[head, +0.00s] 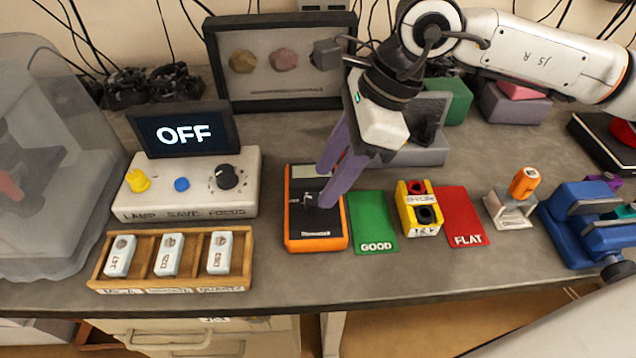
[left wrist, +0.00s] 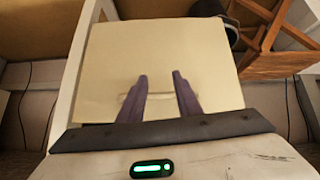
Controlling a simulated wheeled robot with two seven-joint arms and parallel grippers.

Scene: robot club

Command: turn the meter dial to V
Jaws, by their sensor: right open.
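The meter (head: 315,240) is an orange-edged box with a black face and a pale display, lying on the grey bench in the head view. Its dial (head: 307,201) shows near the middle of the face, with a small pale mark. The dial's lettering is too small to read. My right gripper (head: 325,188) comes down from the upper right with purple fingers apart, over the right part of the meter beside the dial. I cannot tell whether the fingers touch it. My left gripper (left wrist: 160,76) is open and empty in the left wrist view, away from the meter.
A green GOOD card (head: 373,220), a yellow battery holder (head: 419,208) and a red FLAT card (head: 463,215) lie right of the meter. A control box (head: 190,190) with an OFF screen (head: 184,133) and a wooden tray (head: 172,286) stand left. A framed display (head: 285,100) stands behind.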

